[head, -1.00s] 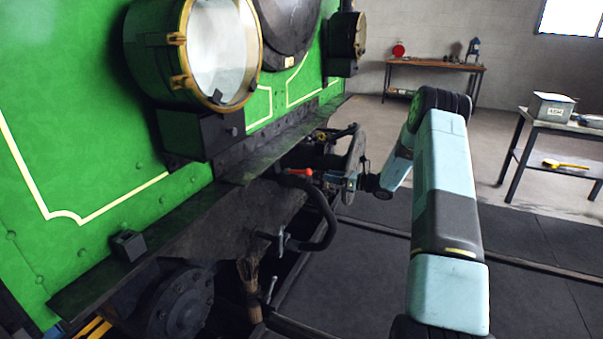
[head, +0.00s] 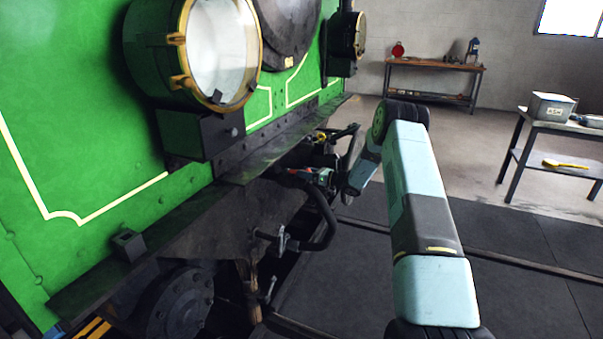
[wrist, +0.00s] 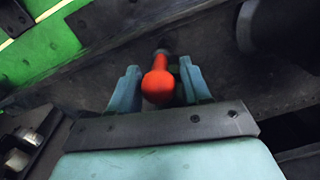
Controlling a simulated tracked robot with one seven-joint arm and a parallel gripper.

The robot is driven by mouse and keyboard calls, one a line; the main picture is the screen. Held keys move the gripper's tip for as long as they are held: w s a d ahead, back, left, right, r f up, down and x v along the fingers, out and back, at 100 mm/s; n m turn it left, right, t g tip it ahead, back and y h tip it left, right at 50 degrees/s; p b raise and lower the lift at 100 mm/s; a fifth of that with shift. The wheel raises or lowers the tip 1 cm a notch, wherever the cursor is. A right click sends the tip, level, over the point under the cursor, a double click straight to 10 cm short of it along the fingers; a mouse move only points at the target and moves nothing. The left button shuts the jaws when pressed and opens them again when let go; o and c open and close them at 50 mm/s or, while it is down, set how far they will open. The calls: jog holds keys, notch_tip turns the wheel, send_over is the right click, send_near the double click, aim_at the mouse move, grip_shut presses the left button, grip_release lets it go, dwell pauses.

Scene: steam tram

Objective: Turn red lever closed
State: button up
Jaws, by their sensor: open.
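The red lever (wrist: 158,80) shows in the wrist view, its rounded red end pointing toward the camera, in front of the dark beam. My gripper (wrist: 160,82) has its two light-blue fingers apart, one on each side of the lever. I cannot tell whether either finger touches it. In the head view my gripper (head: 318,176) is at the front beam beneath the green tram body.
A thick black curved hose (head: 325,225) hangs just in front of my gripper. The beam ledge (head: 245,168) and a brass-rimmed headlamp (head: 222,50) are above left. A workbench (head: 432,68) and a table (head: 560,128) stand farther back. Floor between is clear.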

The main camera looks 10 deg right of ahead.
jog(key=shift+x, duration=0.9)
grip_shut()
